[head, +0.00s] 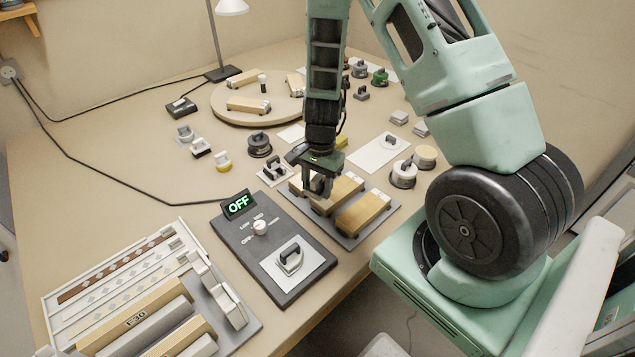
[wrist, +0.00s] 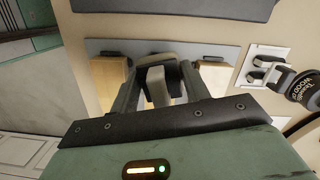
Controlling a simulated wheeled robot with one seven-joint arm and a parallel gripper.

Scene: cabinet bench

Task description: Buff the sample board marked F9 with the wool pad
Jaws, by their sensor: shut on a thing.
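My gripper (head: 318,188) is over the left part of the grey tray (head: 377,234). It is shut on a pale grey block with a dark top part (wrist: 158,88), seen between the fingers in the wrist view. This looks like a handled pad, but its kind cannot be read. In the wrist view boards show on both sides of my fingers (wrist: 106,78). Their labels are too small to read, so I cannot tell which is F9. Contact with a board is unclear.
A dark control box (head: 250,247) reading OFF carries a handled pad (head: 290,258) on a white plate. A rack of boards (head: 75,290) stands front left. Handled pads and round tins (head: 403,174) surround the tray. A round wooden turntable (head: 225,108) stands behind. Free bench lies at left.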

